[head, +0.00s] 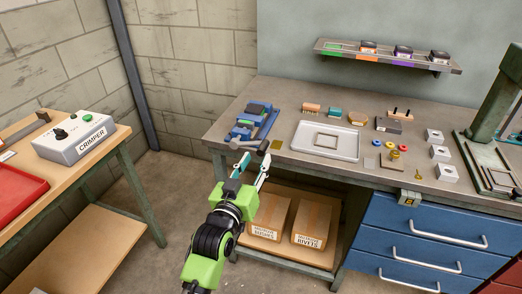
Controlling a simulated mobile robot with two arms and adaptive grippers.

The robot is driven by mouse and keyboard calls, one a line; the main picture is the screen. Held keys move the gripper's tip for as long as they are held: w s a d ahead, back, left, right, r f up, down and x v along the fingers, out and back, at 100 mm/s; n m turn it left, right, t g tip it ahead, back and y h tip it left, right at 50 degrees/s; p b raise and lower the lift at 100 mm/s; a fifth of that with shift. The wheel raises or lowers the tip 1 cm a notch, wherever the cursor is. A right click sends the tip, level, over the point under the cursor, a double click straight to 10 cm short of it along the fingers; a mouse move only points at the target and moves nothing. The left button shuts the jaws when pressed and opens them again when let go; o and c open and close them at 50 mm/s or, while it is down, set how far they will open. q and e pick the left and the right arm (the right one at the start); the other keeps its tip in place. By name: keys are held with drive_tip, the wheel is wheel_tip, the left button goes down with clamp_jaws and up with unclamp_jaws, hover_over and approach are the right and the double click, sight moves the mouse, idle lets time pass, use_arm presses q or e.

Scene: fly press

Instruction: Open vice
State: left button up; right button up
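The blue vice (253,119) sits on the left end of the grey workbench (290,103). A dark round part, possibly its handle end, shows at its front near the bench edge. My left gripper (254,162) is just in front of the bench's front edge, below and close to the vice. Its two pale fingers are spread apart, pointing up toward the vice, with nothing seen between them. I cannot tell whether a fingertip touches the vice. My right gripper is not in view.
A green press (494,95) stands at the right. Cardboard boxes (269,216) fill the lower shelf. A crimper (75,137) stands on the left table.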

sight(259, 155)
use_arm(q)
drive_tip(key=shift+x, duration=2.55)
clamp_jaws()
